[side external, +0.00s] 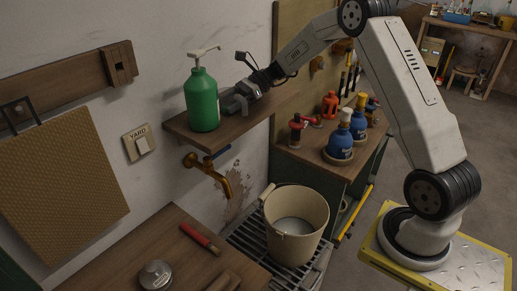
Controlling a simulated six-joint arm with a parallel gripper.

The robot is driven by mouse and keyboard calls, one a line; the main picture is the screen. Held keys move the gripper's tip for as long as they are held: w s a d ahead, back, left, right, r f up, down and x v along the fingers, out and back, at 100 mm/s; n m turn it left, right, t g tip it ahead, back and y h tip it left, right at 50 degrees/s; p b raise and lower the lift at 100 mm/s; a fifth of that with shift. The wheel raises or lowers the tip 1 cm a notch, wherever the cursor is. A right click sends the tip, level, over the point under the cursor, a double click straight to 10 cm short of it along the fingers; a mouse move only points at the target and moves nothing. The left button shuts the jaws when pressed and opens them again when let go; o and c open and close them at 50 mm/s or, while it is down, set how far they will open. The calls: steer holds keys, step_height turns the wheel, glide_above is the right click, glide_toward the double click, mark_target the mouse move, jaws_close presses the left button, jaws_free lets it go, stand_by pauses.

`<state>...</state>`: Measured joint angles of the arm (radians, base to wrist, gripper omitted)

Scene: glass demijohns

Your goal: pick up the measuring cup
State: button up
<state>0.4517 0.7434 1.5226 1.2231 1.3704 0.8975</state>
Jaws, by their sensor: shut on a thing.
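My gripper (236,103) is low over the wooden wall shelf, just right of the green pump bottle (203,101). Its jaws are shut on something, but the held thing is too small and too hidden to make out. The bottle may cover part of the jaws. I cannot tell whether the gripper touches the bottle, which stands upright on the shelf. I cannot pick out a measuring cup anywhere in this view.
The shelf (214,140) is narrow, with a brass tap (222,178) below. A beige bucket (296,223) stands on a grate. Blue bottles (340,142) and red items stand on the back bench. A red-handled tool (200,239) and metal disc (156,274) lie on the front bench.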

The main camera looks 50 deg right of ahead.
steer(key=shift+r, duration=0.15)
steer(key=shift+r, duration=0.85)
steer(key=s+r, duration=0.1)
steer(key=r, duration=0.1)
steer(key=s+r, duration=0.3)
steer(key=r, duration=0.1)
steer(key=shift+s+a+r, duration=0.25)
steer(key=shift+s+r, duration=0.05)
steer(key=shift+r, duration=0.05)
steer(key=s+a+r, duration=0.1)
steer(key=s+r, duration=0.3)
steer(key=s, duration=0.5)
steer(key=shift+s+r, duration=0.15)
